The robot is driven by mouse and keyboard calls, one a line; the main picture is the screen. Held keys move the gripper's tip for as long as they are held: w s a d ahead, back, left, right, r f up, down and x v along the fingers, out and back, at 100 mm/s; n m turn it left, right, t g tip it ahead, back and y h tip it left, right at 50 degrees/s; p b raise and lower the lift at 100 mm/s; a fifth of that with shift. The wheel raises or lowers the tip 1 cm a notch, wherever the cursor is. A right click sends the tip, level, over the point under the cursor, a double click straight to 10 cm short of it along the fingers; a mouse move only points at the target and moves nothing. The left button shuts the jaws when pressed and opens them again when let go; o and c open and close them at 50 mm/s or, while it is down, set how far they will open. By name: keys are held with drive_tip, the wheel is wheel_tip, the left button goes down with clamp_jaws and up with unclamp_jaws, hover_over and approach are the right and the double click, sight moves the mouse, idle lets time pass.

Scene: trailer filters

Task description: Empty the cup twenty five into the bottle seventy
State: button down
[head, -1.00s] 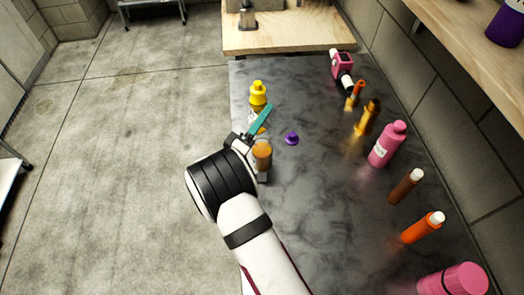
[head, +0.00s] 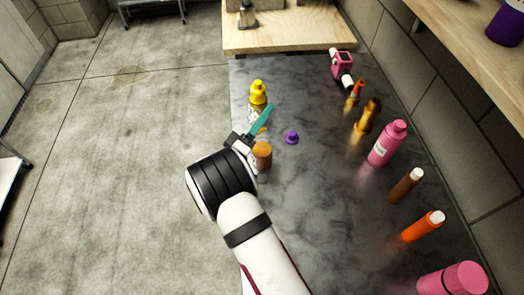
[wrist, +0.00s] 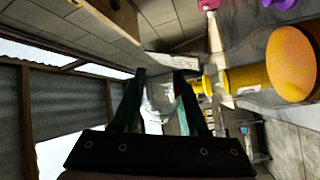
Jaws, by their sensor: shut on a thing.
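My gripper (head: 262,119) is over the left edge of the dark counter, its teal fingers beside a yellow bottle (head: 257,94). In the wrist view my gripper (wrist: 161,78) is shut on a clear cup (wrist: 160,103) between its two fingers. The cup's contents cannot be made out. The yellow bottle has a label at its lower part, too small to read, and the gripper stands close to it. In the wrist view the bottles appear sideways. I cannot read which bottle bears seventy.
An orange-topped container (head: 262,154) stands next to my wrist, and a purple cap-like thing (head: 291,138) lies to its right. A pink bottle (head: 387,144), a brown bottle (head: 406,186) and an orange bottle (head: 422,228) stand along the right. The counter's middle (head: 320,190) is clear.

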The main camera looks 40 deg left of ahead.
drive_tip(key=shift+s+d+r+m+t+h+p, duration=0.15)
drive_tip(key=shift+d+m+t+h, duration=0.15)
drive_tip(key=shift+m, duration=0.6)
drive_tip(key=shift+w+d+m+t+h+p, duration=0.1)
drive_tip(key=shift+d+m+t+h+p, duration=0.15)
drive_tip(key=shift+m, duration=0.65)
idle(2.1)
drive_tip(key=shift+a, duration=0.1)
idle(0.8)
